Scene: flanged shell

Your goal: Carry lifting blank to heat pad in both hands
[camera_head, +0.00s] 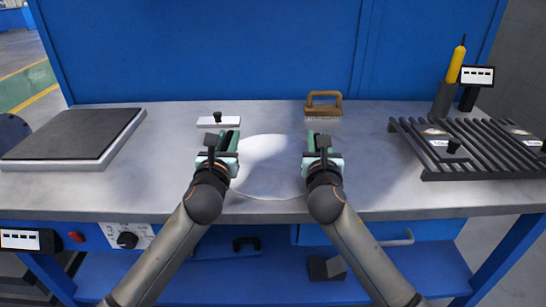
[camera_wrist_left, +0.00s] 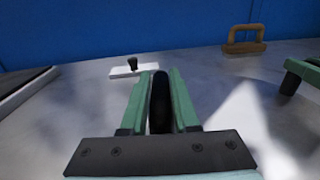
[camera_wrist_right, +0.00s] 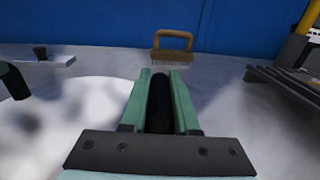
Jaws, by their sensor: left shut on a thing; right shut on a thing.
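The blank (camera_head: 266,182) looks like a pale, shiny round sheet between my two grippers; its near rim shows as a thin curve and its far edge blends into the bench top. My left gripper (camera_head: 222,143) is shut on a black grip (camera_wrist_left: 160,105) at its left side. My right gripper (camera_head: 322,143) is shut on a black grip (camera_wrist_right: 160,105) at its right side. Whether the blank touches the bench is unclear. The heat pad, a dark flat square on a light base (camera_head: 75,136), lies at the left end of the bench, apart from both grippers.
A white plate with a black knob (camera_head: 218,121) lies behind my left gripper. A wooden-handled brush (camera_head: 323,106) stands behind my right gripper. A dark slatted rack (camera_head: 470,150) and a yellow-handled tool (camera_head: 456,65) are at right. Bench between pad and left gripper is clear.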

